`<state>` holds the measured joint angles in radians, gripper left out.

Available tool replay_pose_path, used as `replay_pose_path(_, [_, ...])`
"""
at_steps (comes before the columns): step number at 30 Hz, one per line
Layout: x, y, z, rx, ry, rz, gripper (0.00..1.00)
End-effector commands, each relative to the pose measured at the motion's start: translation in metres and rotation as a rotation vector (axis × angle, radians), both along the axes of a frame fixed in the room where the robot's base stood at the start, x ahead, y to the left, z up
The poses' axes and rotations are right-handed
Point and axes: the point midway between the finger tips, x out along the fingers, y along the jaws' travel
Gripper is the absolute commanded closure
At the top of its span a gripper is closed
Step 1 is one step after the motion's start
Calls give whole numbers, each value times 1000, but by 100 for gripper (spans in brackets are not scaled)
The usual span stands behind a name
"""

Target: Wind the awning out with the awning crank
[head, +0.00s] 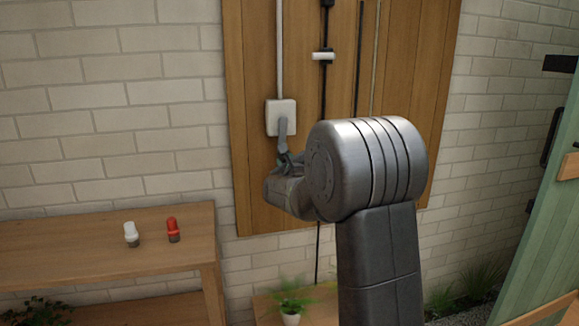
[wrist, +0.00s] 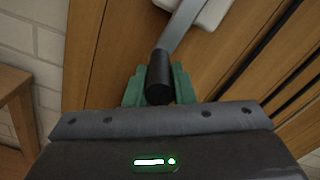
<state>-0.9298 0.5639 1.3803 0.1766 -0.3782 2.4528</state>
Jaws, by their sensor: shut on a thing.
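The awning crank (head: 283,128) is a grey arm that hangs down from a white square box (head: 281,117) on the wooden wall panel. In the wrist view the crank arm (wrist: 180,25) slants down and left from the white box (wrist: 212,10) to a black cylindrical handle (wrist: 159,78). My gripper (wrist: 159,88) has green fingers, one on each side of the handle, and is shut on it. In the head view my gripper (head: 289,162) is at the crank's lower end, and my wrist partly hides the handle. The awning itself is not in view.
A white pole (head: 279,45) runs up from the box. A black cord with a white fitting (head: 323,56) and thin rods hang to the right. A wooden table (head: 180,215) at left holds a white bottle (head: 131,234) and a red one (head: 173,229). A potted plant (head: 291,318) stands below.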

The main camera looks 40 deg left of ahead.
Motion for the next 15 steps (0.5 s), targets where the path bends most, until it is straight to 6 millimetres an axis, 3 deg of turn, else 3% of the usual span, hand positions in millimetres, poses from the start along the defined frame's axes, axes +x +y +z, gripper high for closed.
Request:
replay_pose_path(14, [-1, 1, 1, 7, 8, 1, 100])
replay_pose_path(15, [-1, 1, 1, 7, 8, 1, 72])
